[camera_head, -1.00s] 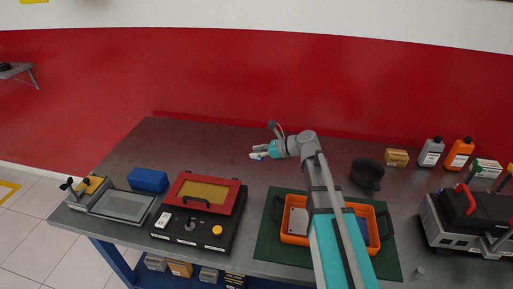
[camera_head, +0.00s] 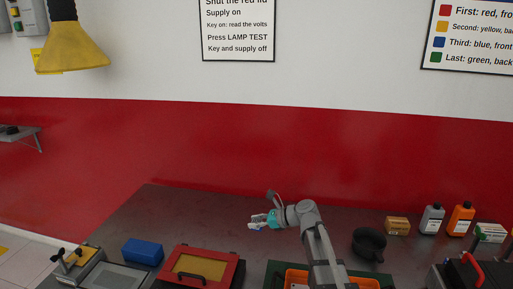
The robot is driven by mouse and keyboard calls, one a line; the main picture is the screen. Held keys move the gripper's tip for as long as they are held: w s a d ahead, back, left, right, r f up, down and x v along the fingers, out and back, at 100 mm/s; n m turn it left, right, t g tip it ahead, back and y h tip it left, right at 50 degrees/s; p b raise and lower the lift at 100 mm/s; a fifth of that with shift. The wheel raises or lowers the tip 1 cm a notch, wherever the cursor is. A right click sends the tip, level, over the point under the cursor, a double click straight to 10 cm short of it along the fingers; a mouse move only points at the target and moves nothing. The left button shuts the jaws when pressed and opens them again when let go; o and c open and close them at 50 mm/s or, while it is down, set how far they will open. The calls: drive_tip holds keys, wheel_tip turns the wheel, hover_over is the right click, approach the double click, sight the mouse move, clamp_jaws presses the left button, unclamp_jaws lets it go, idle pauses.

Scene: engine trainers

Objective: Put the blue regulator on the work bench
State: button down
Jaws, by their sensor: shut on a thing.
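My gripper (camera_head: 257,222) is at the end of the grey and teal arm, over the back middle of the work bench (camera_head: 165,212). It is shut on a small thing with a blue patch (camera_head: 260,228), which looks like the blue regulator. The fingers hide most of it, and its shape is too small to make out. I cannot tell exactly how high it is above the bench top.
A blue block (camera_head: 142,250) and a red-lidded box (camera_head: 203,265) stand at left. A black round holder (camera_head: 369,243), a small tan box (camera_head: 397,225), a grey bottle (camera_head: 432,219) and an orange bottle (camera_head: 461,219) stand at right. The back left bench top is clear.

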drive_tip(key=shift+r+p, duration=2.5)
drive_tip(key=shift+r, duration=0.3)
drive_tip(key=shift+s, duration=0.1)
